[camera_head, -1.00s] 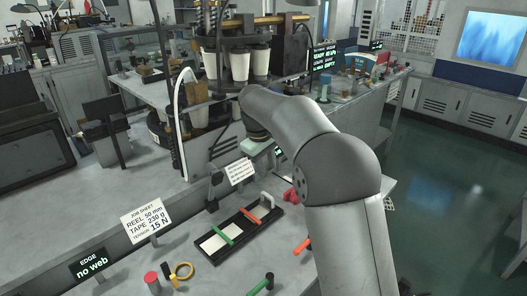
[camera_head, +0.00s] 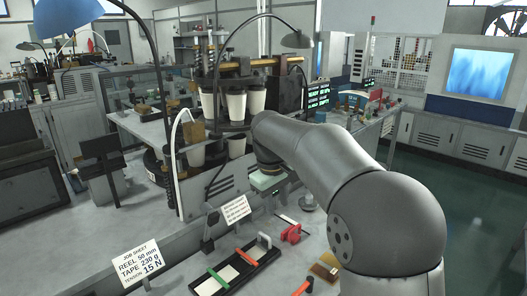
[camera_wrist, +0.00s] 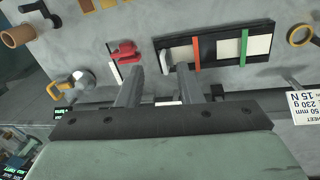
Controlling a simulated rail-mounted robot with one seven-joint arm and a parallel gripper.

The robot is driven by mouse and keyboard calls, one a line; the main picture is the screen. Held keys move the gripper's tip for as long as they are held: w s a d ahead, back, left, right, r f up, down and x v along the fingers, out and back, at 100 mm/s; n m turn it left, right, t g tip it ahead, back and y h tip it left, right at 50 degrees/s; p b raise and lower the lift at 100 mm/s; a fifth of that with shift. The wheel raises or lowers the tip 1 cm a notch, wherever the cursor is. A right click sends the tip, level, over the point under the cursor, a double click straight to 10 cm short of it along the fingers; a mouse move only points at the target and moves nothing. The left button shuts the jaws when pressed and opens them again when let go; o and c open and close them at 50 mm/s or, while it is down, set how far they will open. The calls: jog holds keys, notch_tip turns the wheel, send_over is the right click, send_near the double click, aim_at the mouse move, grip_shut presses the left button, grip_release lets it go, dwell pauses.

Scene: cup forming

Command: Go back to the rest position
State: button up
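My gripper shows its pale green body in the head view (camera_head: 268,181), above the bench near the tray with red and green bars; its fingers are hidden there. In the wrist view my gripper (camera_wrist: 159,70) has its two grey fingers apart with nothing held between them. The fingers point toward the bench top, near the black tray (camera_wrist: 269,31) and a red clamp-like part (camera_wrist: 124,52). My arm reaches in from the lower right of the head view.
A round machine with white cups (camera_head: 236,106) stands behind the gripper. A small printed sign (camera_head: 233,210) and the job sheet sign (camera_head: 138,262) stand on the bench. A desk lamp (camera_head: 297,40) arches over the machine. Open floor (camera_head: 480,215) lies at the right.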

jog(key=s+d+f+m, duration=0.2)
jog(key=s+d+f, duration=0.1)
jog(key=s, duration=0.7)
jog(key=s+d+f+m+y, duration=0.1)
jog(key=s+d+f+m, duration=0.2)
jog(key=s, duration=0.8)
jog(key=s+d+f+m, duration=0.2)
jog(key=s+d+f, duration=0.3)
jog(key=s, duration=0.5)
jog(key=shift+s+d+f+g, duration=0.15)
jog(key=shift+s+f+g, duration=0.2)
jog(key=shift+f, duration=0.3)
